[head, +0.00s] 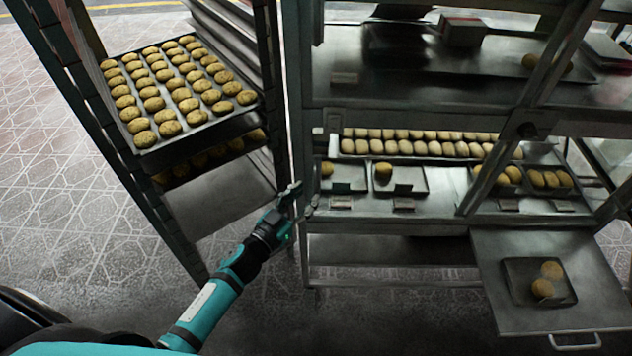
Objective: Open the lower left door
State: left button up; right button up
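The metal unit (390,222) stands right of centre, with shelves of baked goods above a low, dark compartment (390,250) at its lower left. I cannot make out a separate lower left door panel or its handle. My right gripper is out of view.
A tall rack (165,215) with a tray of many buns (215,118) stands at the left, close to my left arm. Small trays (345,178) sit on the unit's middle shelf. The patterned floor (75,190) is clear at the far left.

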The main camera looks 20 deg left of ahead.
aim_at(315, 186)
pick_arm(q)
jog(key=x, duration=0.5)
jog(key=shift+w+d, duration=0.1)
jog(key=shift+w, duration=0.05)
grip_shut()
jog(key=shift+f, duration=0.1)
dwell(0.3)
